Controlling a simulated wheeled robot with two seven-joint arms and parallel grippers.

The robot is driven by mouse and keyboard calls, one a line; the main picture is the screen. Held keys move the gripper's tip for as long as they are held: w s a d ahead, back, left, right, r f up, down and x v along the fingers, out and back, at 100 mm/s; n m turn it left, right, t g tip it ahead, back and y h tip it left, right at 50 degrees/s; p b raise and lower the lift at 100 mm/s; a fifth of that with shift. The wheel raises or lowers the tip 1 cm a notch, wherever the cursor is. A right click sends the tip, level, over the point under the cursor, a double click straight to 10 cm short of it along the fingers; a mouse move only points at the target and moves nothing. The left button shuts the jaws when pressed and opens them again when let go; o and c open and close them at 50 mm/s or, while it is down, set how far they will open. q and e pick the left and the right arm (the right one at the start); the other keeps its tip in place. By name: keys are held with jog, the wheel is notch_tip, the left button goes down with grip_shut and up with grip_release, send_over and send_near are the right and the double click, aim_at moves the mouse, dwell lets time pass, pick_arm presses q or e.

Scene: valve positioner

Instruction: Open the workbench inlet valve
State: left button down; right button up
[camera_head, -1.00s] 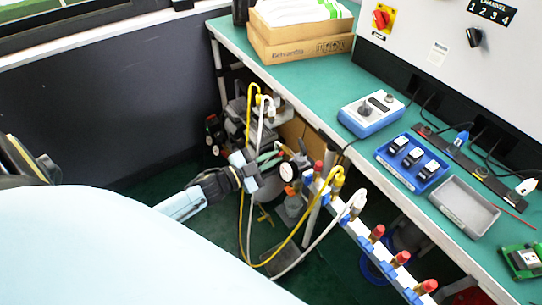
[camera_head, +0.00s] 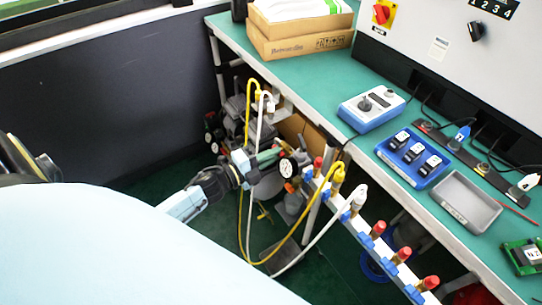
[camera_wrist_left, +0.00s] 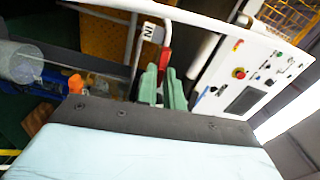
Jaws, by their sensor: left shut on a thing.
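A white tag marked "IN" (camera_wrist_left: 153,32) is beside the handle. The fingers hide the handle's lower part. In the head view the handle cannot be made out behind the gripper. My right gripper is not in view.
Yellow (camera_head: 247,115) and white (camera_head: 335,222) hoses loop close around my left gripper. A white rail (camera_head: 345,212) with several red-capped fittings runs along the bench front. The green benchtop (camera_head: 300,80) holds boxes, a blue device and trays. A grey wall panel (camera_head: 100,100) stands at left.

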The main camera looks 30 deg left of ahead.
pick_arm(q)
jog(key=shift+m, duration=0.5)
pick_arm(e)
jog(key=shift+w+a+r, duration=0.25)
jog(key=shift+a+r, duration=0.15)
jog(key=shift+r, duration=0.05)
pick_arm(q)
jog(key=c, duration=1.5)
grip_release()
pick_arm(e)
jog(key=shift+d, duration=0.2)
pick_arm(q)
jog(key=shift+s, duration=0.1)
